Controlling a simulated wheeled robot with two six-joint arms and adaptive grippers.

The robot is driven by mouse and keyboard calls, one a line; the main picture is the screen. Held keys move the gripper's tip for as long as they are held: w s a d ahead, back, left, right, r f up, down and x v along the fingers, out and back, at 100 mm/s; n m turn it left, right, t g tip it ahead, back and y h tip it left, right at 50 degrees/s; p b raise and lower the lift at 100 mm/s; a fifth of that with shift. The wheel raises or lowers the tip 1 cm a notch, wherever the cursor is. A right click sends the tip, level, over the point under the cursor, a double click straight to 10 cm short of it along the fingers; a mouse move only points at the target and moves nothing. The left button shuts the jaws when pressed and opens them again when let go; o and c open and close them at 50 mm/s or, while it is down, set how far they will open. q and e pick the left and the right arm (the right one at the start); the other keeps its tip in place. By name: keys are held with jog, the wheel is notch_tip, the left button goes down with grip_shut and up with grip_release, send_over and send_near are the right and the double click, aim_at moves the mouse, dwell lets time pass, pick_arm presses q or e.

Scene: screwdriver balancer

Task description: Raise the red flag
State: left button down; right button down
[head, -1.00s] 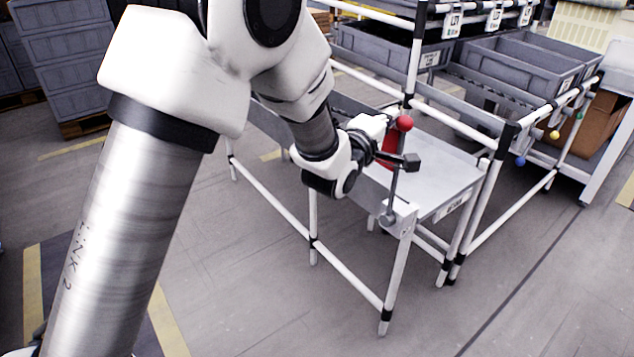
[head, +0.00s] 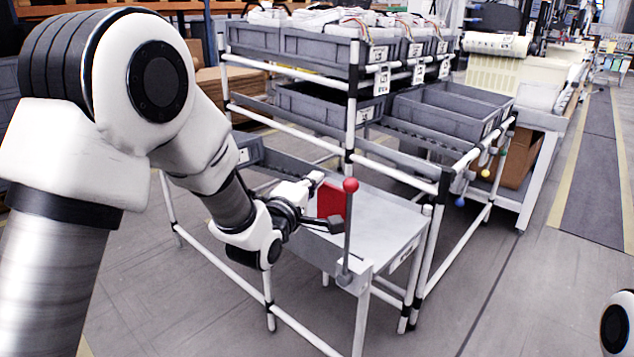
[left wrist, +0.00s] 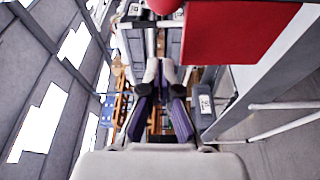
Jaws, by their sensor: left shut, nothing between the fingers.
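The red flag (head: 331,200) is a flat red panel at the near-left end of a grey-topped table, partly hidden behind my left gripper. A thin upright rod with a red ball (head: 350,185) on top stands beside it on a bracket at the table corner. Whether the flag is fixed to that rod cannot be told. My left gripper (head: 335,225) is shut and empty, its tip close to the rod; contact is unclear. In the left wrist view the shut fingers (left wrist: 165,110) point ahead, with the red flag (left wrist: 240,32) at upper right and the red ball (left wrist: 164,5) at the top edge.
The grey table (head: 385,225) has a bare top on a white tube frame. Grey bins (head: 450,110) stand on the rack behind it. Small blue and yellow balls (head: 460,202) hang by the rack's right side. The floor right of the table is clear.

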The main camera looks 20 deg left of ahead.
pick_arm(q)
jog(key=s, duration=0.7)
jog(key=shift+r, duration=0.15)
jog(key=shift+a, duration=0.1)
